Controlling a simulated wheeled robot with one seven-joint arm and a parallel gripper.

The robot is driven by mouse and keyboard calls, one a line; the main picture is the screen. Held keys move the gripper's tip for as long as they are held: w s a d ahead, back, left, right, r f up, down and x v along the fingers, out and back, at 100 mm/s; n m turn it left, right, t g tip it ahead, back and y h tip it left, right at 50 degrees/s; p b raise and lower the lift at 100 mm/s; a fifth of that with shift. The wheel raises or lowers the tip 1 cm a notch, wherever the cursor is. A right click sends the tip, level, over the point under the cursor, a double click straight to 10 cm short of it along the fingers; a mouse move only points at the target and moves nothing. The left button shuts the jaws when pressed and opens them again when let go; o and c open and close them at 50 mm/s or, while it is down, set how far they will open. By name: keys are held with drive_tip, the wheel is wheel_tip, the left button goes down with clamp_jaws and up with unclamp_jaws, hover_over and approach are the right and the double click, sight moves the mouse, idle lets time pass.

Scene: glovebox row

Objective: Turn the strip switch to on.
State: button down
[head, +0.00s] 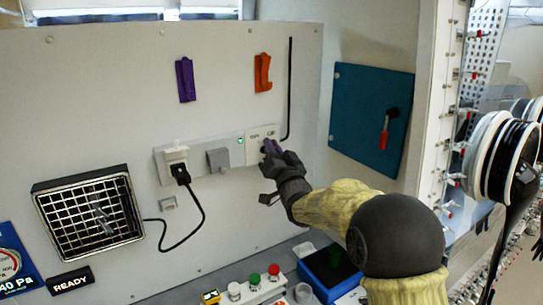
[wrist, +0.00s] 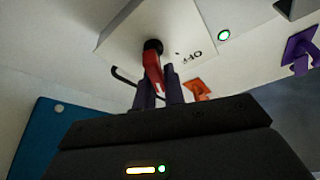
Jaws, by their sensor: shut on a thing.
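The strip (head: 228,152) is a white row of sockets on the pale wall, with a switch plate at its right end. In the wrist view the plate (wrist: 180,30) bears the word OFF, to the right of a red switch handle (wrist: 152,68) on a black hub. My gripper (head: 270,150) is at this plate and hides most of the switch in the head view. In the wrist view its purple fingers (wrist: 159,92) are shut on the red handle. A green light (wrist: 224,35) is lit on the strip; it also shows in the head view (head: 241,140).
A black plug (head: 181,173) with a cable sits in the strip, left of a grey cover (head: 218,159). A blue panel (head: 360,105) with another red handle (head: 385,130) is on the right. Purple and orange holders hang above.

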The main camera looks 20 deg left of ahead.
drive_tip(key=shift+w+d+m+h+b, duration=0.1)
drive_tip(key=shift+m+h+b, duration=0.2)
drive_tip(key=shift+m, duration=0.5)
drive_tip(key=c, duration=1.5)
unclamp_jaws()
drive_tip(key=b+v, duration=0.2)
drive_tip(key=v, duration=0.3)
drive_tip(key=b+v, duration=0.2)
drive_tip(key=v, duration=0.4)
drive_tip(key=b+v, duration=0.2)
drive_tip(key=v, duration=0.4)
drive_tip(key=shift+f, duration=0.35)
